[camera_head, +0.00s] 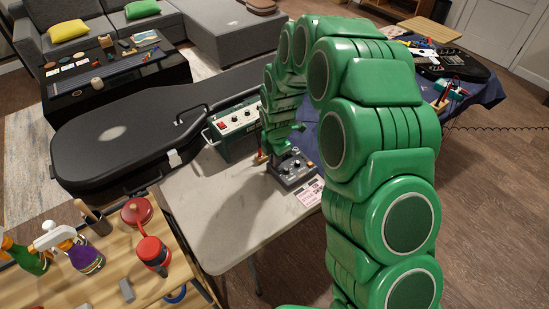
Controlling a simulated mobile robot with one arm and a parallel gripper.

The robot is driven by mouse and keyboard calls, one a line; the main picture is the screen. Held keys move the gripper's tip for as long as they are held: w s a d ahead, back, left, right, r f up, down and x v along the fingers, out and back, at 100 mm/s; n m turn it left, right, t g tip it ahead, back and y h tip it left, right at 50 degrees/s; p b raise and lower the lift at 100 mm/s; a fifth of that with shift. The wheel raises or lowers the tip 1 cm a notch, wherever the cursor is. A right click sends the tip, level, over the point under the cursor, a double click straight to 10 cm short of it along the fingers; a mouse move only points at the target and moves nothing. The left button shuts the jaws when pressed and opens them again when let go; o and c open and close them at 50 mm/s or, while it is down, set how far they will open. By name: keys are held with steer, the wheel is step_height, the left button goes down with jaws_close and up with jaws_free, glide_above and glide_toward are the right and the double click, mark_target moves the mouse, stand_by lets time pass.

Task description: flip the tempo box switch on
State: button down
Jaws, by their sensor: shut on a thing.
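The tempo box appears to be the small dark grey box (292,170) with knobs on its top, lying on the light grey table (215,205). My green arm reaches over from the right and bends down to it. My gripper (284,150) is at the box's upper back side, with its jaws shut at the top face. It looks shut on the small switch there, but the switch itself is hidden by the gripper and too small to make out.
A green box with knobs and a red switch (235,125) stands close behind left. A pink printed card (309,192) lies beside the tempo box. A black guitar case (125,140) lies to the left. The table's front left is clear. A wooden bench (200,285) holds bottles and tools.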

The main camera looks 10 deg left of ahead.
step_height(320, 180, up, 14)
steer(key=shift+s+d, duration=0.35)
steer(key=shift+s, duration=0.15)
stand_by(0.6)
steer(key=shift+t+y, duration=0.4)
steer(key=f, duration=0.4)
steer(key=w+a+f, duration=0.1)
steer(key=f, duration=0.7)
steer(key=shift+w+a+f, duration=0.2)
steer(key=shift+w+f, duration=0.05)
steer(key=shift+f, duration=0.15)
steer(key=shift+w+a+f, duration=0.1)
steer(key=shift+f, duration=0.35)
